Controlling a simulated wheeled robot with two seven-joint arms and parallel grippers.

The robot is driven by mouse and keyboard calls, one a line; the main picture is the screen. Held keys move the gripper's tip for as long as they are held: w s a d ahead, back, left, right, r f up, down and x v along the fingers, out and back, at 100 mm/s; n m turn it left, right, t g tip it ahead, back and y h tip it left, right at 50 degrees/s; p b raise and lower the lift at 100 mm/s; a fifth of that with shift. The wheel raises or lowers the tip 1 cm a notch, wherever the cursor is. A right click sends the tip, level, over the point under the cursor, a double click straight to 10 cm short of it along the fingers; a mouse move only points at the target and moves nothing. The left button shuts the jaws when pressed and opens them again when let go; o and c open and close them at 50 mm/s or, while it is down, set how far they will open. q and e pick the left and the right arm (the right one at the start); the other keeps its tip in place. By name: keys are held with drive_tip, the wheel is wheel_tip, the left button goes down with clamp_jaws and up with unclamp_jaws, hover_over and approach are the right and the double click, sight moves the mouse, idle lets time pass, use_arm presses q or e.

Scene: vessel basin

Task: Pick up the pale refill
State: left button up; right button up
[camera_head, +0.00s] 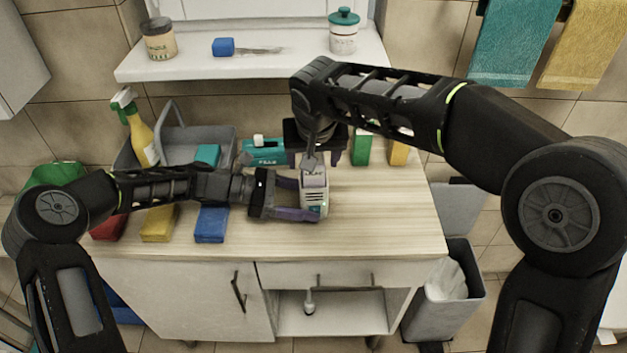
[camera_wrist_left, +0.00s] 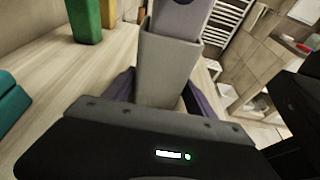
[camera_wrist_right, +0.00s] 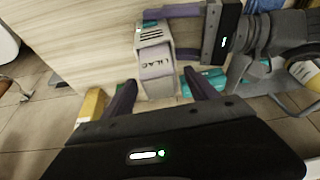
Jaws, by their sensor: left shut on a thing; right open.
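The pale refill (camera_wrist_right: 157,63), a lilac-grey block lettered LILAC, sits at the end of a light grey dispenser with dark slots (camera_wrist_right: 152,36). It also shows in the head view (camera_head: 313,176) above the dispenser (camera_head: 314,198), and at the top of the left wrist view (camera_wrist_left: 182,15). My left gripper (camera_head: 308,201) is shut on the dispenser, one finger on each side, over the counter. My right gripper (camera_head: 315,161) is open, its fingers pointing down just behind the refill. In the right wrist view its fingers (camera_wrist_right: 160,79) lie either side of the refill's near end, apparently not gripping it.
A teal box (camera_head: 264,150) stands behind, with green (camera_head: 362,150) and yellow (camera_head: 398,153) blocks to its right. A grey caddy (camera_head: 180,142) with a spray bottle and several sponges fill the left. The counter's right part (camera_head: 390,215) is clear.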

drive_tip(key=x, duration=0.2)
drive_tip(key=shift+f, duration=0.3)
drive_tip(key=shift+c, duration=0.2)
clamp_jaws()
idle(0.6)
